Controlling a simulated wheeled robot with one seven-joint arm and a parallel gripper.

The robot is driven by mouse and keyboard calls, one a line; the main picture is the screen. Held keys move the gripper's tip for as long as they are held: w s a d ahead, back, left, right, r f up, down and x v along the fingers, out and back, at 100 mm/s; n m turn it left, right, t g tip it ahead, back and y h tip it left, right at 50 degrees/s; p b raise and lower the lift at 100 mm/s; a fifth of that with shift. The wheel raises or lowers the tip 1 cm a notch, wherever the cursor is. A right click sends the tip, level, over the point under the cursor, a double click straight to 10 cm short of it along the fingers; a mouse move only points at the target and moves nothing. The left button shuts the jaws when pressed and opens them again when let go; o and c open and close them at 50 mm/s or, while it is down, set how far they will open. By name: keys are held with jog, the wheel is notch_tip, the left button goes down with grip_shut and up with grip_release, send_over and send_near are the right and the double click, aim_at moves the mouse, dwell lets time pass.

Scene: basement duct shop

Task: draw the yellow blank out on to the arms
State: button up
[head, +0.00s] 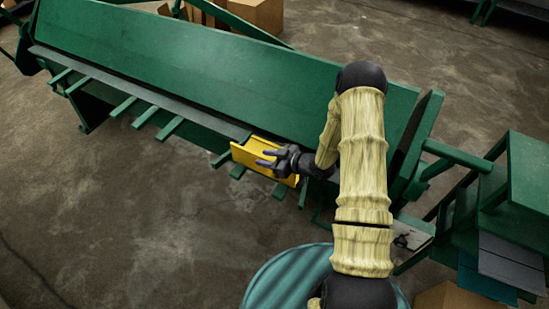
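My gripper and wrist hide the blank's right part.
The green machine (190,60) runs diagonally across the view, with a grey strip (130,90) along its front. A teal round thing (285,280) stands below my arm. Green shelving with sheets (510,255) is at right. Cardboard boxes (258,14) are behind. Open concrete floor lies at lower left.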

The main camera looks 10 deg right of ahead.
jog(key=b+v, duration=0.3)
jog(key=v, duration=1.4)
jog(key=shift+d+b, duration=0.25)
jog(key=shift+b, duration=0.1)
jog(key=shift+r, duration=0.1)
notch_tip(320, 180, up, 6)
jog(key=w+d+m+g+h, duration=0.1)
jog(key=d+m+h, duration=0.1)
jog(key=m+h, duration=0.6)
jog(key=s+a+r+m+g+h, duration=0.1)
jog(key=s+a+r+g, duration=0.1)
jog(key=s, duration=0.4)
jog(key=s+a+r+m+g+h, duration=0.1)
jog(key=s+a+r+g, duration=0.1)
jog(key=s, duration=0.4)
jog(key=a+r, duration=0.1)
jog(key=a, duration=0.1)
jog(key=shift+s+a+m+g+h, duration=0.25)
jog(key=shift+a+m+g+h, duration=0.05)
jog(key=shift+a+h, duration=0.1)
